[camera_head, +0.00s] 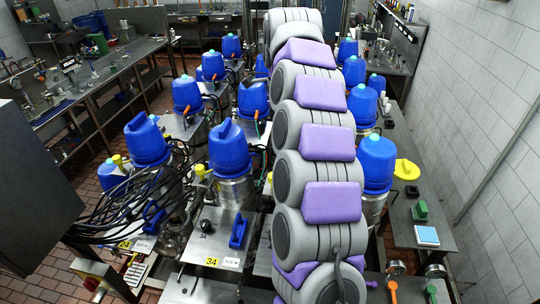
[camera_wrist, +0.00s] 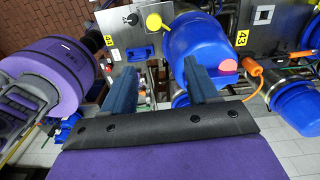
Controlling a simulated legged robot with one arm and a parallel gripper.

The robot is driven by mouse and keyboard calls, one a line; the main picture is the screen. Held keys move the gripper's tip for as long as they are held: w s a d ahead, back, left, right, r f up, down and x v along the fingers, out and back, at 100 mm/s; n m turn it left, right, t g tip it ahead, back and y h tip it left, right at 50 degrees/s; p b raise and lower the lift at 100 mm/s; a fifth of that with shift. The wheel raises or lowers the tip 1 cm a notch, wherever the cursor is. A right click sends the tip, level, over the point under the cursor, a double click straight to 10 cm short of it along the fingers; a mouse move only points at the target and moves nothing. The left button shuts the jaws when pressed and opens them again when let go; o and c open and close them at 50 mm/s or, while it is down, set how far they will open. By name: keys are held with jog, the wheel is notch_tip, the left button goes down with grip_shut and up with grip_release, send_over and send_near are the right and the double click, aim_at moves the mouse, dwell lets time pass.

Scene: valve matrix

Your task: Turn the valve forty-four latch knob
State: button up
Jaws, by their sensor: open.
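In the wrist view, the yellow label 44 (camera_wrist: 109,40) is on a metal plate at upper left. A small black knob (camera_wrist: 132,18), a blue handle (camera_wrist: 140,53) and a yellow round-ended part (camera_wrist: 155,22) are near it. I cannot tell which is the latch knob. A large blue valve cap (camera_wrist: 198,42) stands right of them. My gripper (camera_wrist: 158,68) is open and empty; its two fingers are spread, the right one overlapping the blue cap in the picture. Contact cannot be judged. In the head view my arm hides station 44 and the gripper.
An orange handle (camera_wrist: 252,76) and label 43 (camera_wrist: 241,38) are on the right in the wrist view. In the head view, rows of blue-capped valves flank my arm, including one at right (camera_head: 377,163). Black hoses (camera_head: 145,190) crowd the left. A tiled wall (camera_head: 490,110) is at right.

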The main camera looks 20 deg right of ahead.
jog(key=a, duration=0.4)
jog(key=b, duration=0.5)
send_over(270, 175)
jog(key=a, duration=0.1)
notch_tip(270, 175, down, 11)
jog(key=d+f, duration=0.2)
jog(key=f, duration=0.1)
jog(key=d+f, duration=0.1)
jog(key=shift+s+f, duration=0.1)
jog(key=shift+f, duration=0.4)
jog(key=shift+s+a+f+p, duration=0.1)
jog(key=shift+f+p, duration=0.15)
jog(key=shift+p, duration=0.05)
jog(key=shift+a+f+m, duration=0.1)
jog(key=shift+a+m, duration=0.2)
jog(key=shift+a, duration=0.6)
jog(key=shift+d, duration=0.55)
jog(key=c, duration=0.6)
jog(key=shift+a, duration=0.15)
jog(key=c, duration=0.4)
